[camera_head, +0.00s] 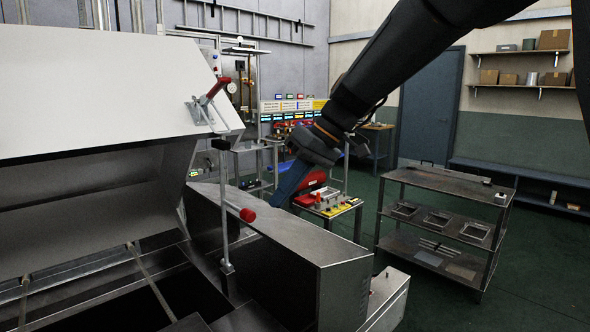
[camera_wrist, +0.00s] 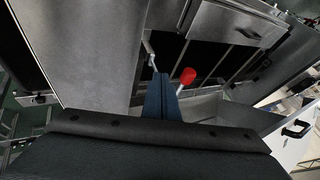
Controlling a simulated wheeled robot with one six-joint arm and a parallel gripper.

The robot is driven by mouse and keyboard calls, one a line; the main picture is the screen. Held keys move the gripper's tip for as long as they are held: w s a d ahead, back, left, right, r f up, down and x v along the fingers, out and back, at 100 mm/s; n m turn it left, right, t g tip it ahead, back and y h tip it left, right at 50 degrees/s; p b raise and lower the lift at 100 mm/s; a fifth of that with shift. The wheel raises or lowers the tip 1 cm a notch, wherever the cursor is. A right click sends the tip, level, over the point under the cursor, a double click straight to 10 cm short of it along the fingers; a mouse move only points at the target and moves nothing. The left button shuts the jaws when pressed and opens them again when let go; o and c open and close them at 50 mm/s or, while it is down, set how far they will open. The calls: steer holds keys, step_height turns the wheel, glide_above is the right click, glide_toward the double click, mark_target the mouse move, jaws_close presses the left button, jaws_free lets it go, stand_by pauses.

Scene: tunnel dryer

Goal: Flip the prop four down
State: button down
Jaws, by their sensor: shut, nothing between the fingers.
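A thin upright metal prop (camera_head: 224,235) stands at the near edge of the open dryer, below the raised lid (camera_head: 100,90). A red knob (camera_head: 248,214) sticks out to the right of the prop on a short stem. The same red knob shows in the wrist view (camera_wrist: 187,76). I cannot read a number on the prop. My gripper (camera_head: 278,201) is shut and empty, with blue fingers, to the right of the red knob in the head view. In the wrist view its fingertips (camera_wrist: 161,76) are just left of the knob, apparently apart from it.
A metal side wall (camera_head: 285,235) runs beneath my gripper. A small table (camera_head: 345,207) and a dark shelf cart (camera_head: 445,182) stand behind. Green floor is clear at the right.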

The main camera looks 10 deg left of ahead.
steer(key=shift+s+a+f+p, duration=0.15)
steer(key=shift+s+a+p, duration=0.6)
steer(key=shift+s+a, duration=0.65)
steer(key=shift+s, duration=0.1)
